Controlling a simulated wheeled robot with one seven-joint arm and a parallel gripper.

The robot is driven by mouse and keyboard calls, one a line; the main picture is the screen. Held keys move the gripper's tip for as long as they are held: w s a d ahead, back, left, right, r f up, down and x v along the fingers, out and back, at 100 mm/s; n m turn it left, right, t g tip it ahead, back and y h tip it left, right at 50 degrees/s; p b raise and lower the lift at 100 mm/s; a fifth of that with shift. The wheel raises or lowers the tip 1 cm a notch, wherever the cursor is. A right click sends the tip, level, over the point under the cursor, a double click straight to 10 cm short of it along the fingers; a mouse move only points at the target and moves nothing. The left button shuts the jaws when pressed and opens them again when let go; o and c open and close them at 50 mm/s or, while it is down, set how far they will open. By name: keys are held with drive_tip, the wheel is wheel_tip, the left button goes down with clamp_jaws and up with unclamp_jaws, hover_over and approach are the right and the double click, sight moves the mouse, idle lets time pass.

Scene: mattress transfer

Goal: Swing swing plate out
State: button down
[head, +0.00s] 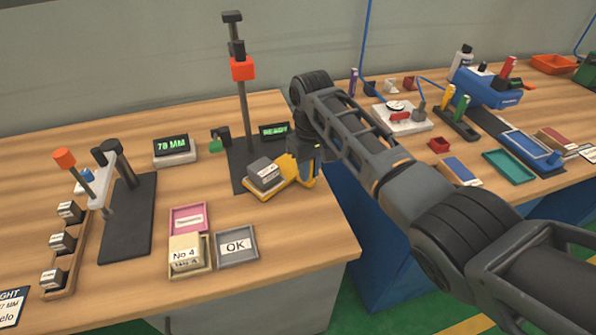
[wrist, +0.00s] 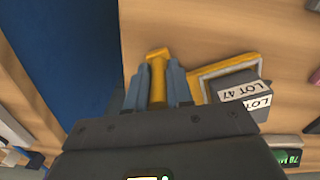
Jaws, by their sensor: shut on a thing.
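The swing plate (head: 284,185) is a yellow plate at the foot of a tall dark stand (head: 243,110). It sticks out over the front right of the stand's dark base. A grey block (head: 264,171) sits on it; its labels read LOT 47 in the wrist view (wrist: 243,92). My gripper (head: 305,170) is at the plate's right end. In the wrist view my gripper (wrist: 156,82) is shut on the plate's yellow handle (wrist: 157,62), one finger on each side. The yellow rim (wrist: 225,66) shows right of the fingers. The plate's pivot is hidden.
A small READY display (head: 274,130) stands behind the plate. A 78 MM display (head: 174,148) is to its left. A grey OK tray (head: 236,246) and a No 4 box (head: 187,252) lie in front. A gap separates this bench from the right one.

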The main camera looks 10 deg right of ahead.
drive_tip(key=shift+w+d+n, duration=0.25)
drive_tip(key=shift+d+n, duration=0.25)
drive_tip(key=shift+n, duration=0.25)
drive_tip(key=shift+w+d+n, duration=0.2)
drive_tip(key=shift+d+n, duration=0.3)
drive_tip(key=shift+n, duration=0.25)
drive_tip(key=shift+w+d+n+b, duration=0.3)
drive_tip(key=shift+d+n+b, duration=0.1)
drive_tip(key=shift+n, duration=0.3)
drive_tip(key=shift+w+d+n+b, duration=0.3)
drive_tip(key=shift+d+n, duration=0.05)
drive_tip(key=shift+n, duration=0.35)
drive_tip(key=shift+w+d+n+b, duration=0.45)
drive_tip(key=shift+w+n+b, duration=0.2)
drive_tip(key=shift+n+b, duration=0.35)
drive_tip(key=shift+w+d+n+b, duration=0.4)
drive_tip(key=shift+w+n+b, duration=0.25)
drive_tip(key=shift+n, duration=0.55)
drive_tip(key=shift+w+d+r+n, duration=0.1)
drive_tip(key=shift+n, duration=0.2)
drive_tip(key=c, duration=1)
unclamp_jaws()
drive_tip(key=shift+r, duration=3.85)
